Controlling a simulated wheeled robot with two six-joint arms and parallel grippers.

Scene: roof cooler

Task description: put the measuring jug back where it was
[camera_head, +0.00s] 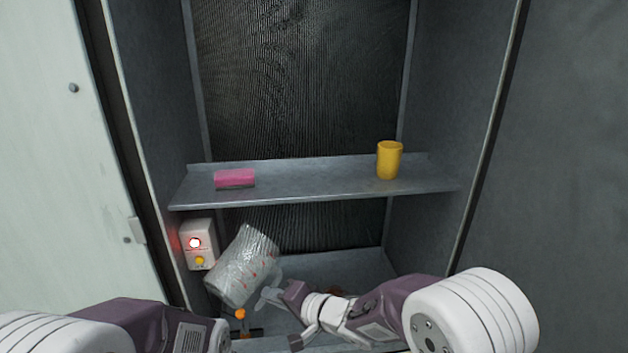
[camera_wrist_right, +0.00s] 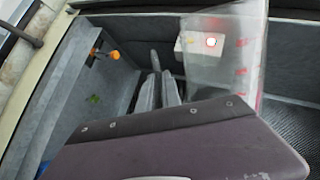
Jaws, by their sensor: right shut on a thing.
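The measuring jug (camera_head: 243,265) is clear with red marks. It is tilted in the lower left of the cabinet, below the shelf and in front of the white box. My right gripper (camera_head: 270,297) is at the jug's lower right side and is shut on it; the exact grip is hard to see.
A white box (camera_head: 198,244) with a red light is on the left wall. An orange-topped fitting (camera_head: 240,314) is below the jug. The shelf's middle is clear.

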